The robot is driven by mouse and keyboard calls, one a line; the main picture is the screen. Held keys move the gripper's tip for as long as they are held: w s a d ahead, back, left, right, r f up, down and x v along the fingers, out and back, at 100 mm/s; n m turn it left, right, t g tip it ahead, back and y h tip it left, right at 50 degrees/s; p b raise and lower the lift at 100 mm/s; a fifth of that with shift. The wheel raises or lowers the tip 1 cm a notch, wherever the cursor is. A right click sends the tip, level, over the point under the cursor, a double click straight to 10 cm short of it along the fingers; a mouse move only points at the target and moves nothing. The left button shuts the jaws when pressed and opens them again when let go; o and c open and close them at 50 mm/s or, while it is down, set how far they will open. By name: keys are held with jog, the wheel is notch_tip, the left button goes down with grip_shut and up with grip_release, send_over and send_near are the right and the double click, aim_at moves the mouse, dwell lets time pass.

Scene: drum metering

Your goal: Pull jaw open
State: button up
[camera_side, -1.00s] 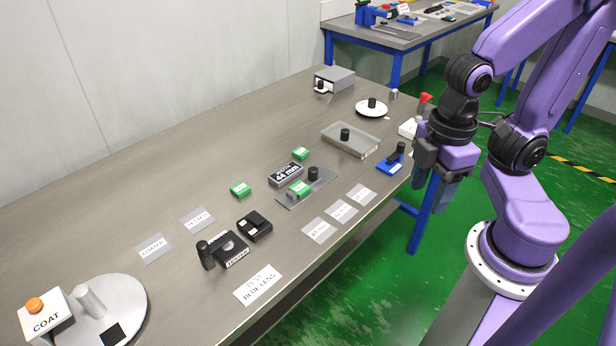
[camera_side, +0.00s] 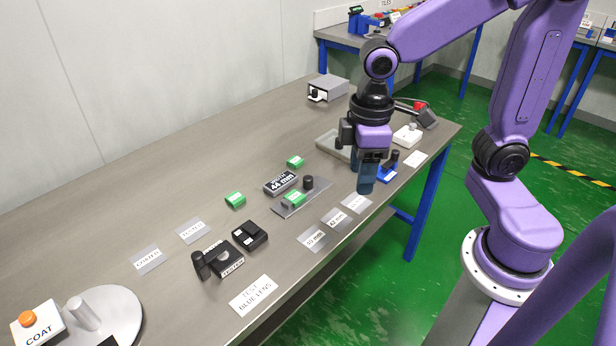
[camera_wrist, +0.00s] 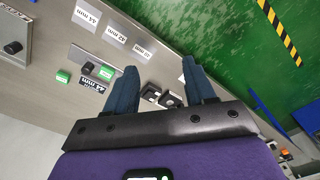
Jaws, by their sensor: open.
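A flat grey plate (camera_side: 285,209) on the bench bears a green block (camera_side: 294,198) and an upright black knob (camera_side: 308,182). I cannot tell which part of it is the jaw. A dark block reading 44 mm (camera_side: 281,184) lies beside it. My gripper (camera_side: 366,186) is to the right of the plate, apart from it, fingers pointing down near the bench's front edge. In the wrist view my gripper (camera_wrist: 160,68) shows a clear, empty gap between blue fingers. There the green block (camera_wrist: 105,72) and knob (camera_wrist: 88,66) lie left of the fingers.
Printed cards (camera_side: 335,219) lie along the front edge. A blue holder (camera_side: 388,172) and a grey tray (camera_side: 331,146), partly hidden by my gripper, are close by. Two loose green blocks (camera_side: 235,200) (camera_side: 295,161) and a black tester (camera_side: 222,257) lie around the plate.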

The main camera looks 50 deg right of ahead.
jog(key=w+d+m, duration=0.2)
jog(key=w+m, duration=0.1)
jog(key=w, duration=0.9)
jog(key=m, duration=0.3)
send_near(308, 178)
notch_tip(308, 178, down, 9)
jog(key=shift+w+f, duration=0.15)
jog(key=shift+f, duration=0.1)
